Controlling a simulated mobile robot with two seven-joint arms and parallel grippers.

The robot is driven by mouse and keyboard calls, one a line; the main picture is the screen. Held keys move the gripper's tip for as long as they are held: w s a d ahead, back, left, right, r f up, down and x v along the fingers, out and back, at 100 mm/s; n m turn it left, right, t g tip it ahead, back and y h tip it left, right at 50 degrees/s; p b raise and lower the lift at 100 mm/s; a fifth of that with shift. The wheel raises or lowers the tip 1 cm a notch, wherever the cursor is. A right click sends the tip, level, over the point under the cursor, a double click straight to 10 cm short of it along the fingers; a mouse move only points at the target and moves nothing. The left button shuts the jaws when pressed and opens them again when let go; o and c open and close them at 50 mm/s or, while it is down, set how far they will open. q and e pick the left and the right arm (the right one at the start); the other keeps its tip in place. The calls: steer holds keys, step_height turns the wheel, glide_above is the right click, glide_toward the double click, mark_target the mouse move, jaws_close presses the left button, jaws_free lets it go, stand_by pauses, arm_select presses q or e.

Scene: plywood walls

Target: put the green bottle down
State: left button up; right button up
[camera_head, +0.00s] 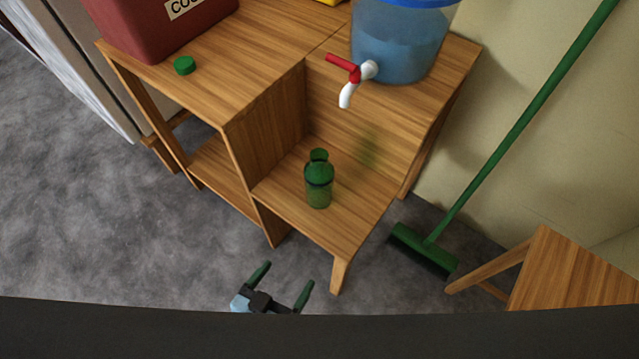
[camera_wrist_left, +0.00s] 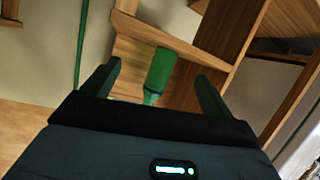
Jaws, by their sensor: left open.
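The green bottle (camera_head: 319,184) stands upright on the lower shelf of the wooden stand (camera_head: 270,190), below the dispenser's tap. It is see-through green with a dark band near its neck. In the left wrist view the bottle (camera_wrist_left: 161,74) shows between the two fingers but beyond them, with the picture turned over. My left gripper (camera_head: 284,286) is open and empty in front of the stand, apart from the bottle. It also shows in the left wrist view (camera_wrist_left: 157,82), with its green fingers spread. My right gripper is not in view.
A blue water dispenser (camera_head: 398,45) with a red-and-white tap (camera_head: 350,78) stands on the upper level. A red cooler (camera_head: 160,25) and a green cap (camera_head: 184,65) are at upper left. A green broom (camera_head: 425,248) leans at right near a wooden stool (camera_head: 570,275).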

mark_target(314, 192)
arm_select(q)
steer(key=w+d+r+t+b, duration=0.1)
steer(key=w, duration=0.4)
steer(key=w+d+r+m+t+h+b, duration=0.1)
steer(key=w+d, duration=0.1)
steer(key=w, duration=0.3)
steer(key=w+d+r+t+b, duration=0.1)
steer(key=w+t, duration=0.1)
steer(key=w, duration=0.3)
steer(key=shift+d+r, duration=0.15)
steer(key=shift+r, duration=0.25)
steer(key=shift+w+r, duration=0.1)
steer(key=shift+w, duration=0.1)
steer(key=shift+b+x, duration=0.55)
steer(key=shift+x, duration=1.2)
steer(key=shift+r+b+x, duration=0.15)
steer(key=shift+b+x, duration=0.05)
steer(key=shift+x, duration=0.85)
steer(key=shift+r+b+x, duration=0.15)
steer(key=shift+b+x, duration=0.05)
steer(key=shift+x, duration=0.9)
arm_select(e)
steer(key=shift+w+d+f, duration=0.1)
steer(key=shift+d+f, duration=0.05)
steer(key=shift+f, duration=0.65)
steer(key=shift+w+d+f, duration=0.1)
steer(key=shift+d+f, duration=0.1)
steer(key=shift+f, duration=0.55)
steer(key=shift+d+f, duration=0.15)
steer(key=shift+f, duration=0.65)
